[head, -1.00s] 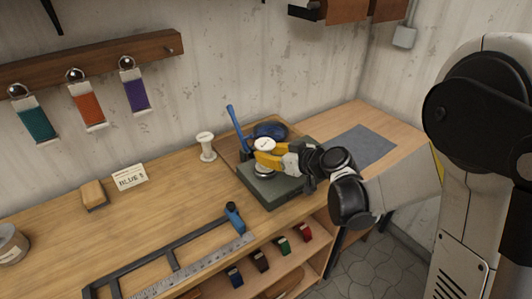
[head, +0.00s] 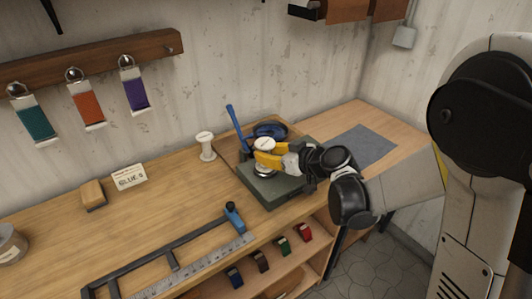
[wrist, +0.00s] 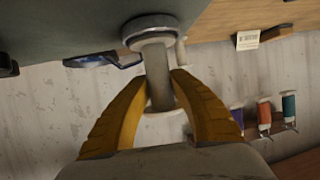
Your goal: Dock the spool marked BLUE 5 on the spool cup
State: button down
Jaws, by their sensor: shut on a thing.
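My gripper (head: 262,158) is shut on a pale spool (head: 264,144), which stands about upright with its white labelled top showing. The label is too small to read. The round metal spool cup (head: 263,171) sits on the dark grey-green block, directly under the spool. In the wrist view, the yellow fingers (wrist: 160,105) close around the spool's shaft (wrist: 158,75), and its far end meets the round cup (wrist: 148,24). I cannot tell whether it is fully seated. A card (head: 130,177) reading BLUE 5 stands on the bench to the left.
Another white spool (head: 206,146) stands on the bench left of the block (head: 275,194). A blue-handled tool (head: 236,128) and a blue dish (head: 271,130) are behind the cup. A black frame with a ruler (head: 195,266) lies in front. A grey mat (head: 362,145) lies right.

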jog(key=shift+f+b, duration=0.55)
jog(key=shift+f, duration=0.1)
jog(key=c, duration=1.5)
grip_release()
jog(key=shift+s+d+r, duration=0.1)
jog(key=p+v, duration=0.2)
jog(key=v, duration=0.8)
jog(key=shift+s+d+r+p, duration=0.15)
jog(key=shift+s+d+p, duration=0.1)
jog(key=shift+p, duration=0.15)
jog(key=s+d+r+m+g+h, duration=0.1)
jog(key=s+d+m+h, duration=0.2)
jog(key=s, duration=0.3)
jog(key=s+d+r+m+h, duration=0.1)
jog(key=s+d+m+h, duration=0.2)
jog(key=s, duration=0.4)
jog(key=s+d+m+g+h, duration=0.1)
jog(key=s+d+m+h, duration=0.1)
jog(key=s+d, duration=0.3)
jog(key=shift+s+r+m+g+h, duration=0.15)
jog(key=shift+s+r+m+h, duration=0.05)
jog(key=shift+s+h, duration=0.2)
jog(key=shift+s+r+m+g+h, duration=0.2)
jog(key=shift+s+h, duration=0.1)
jog(key=shift+s, duration=0.2)
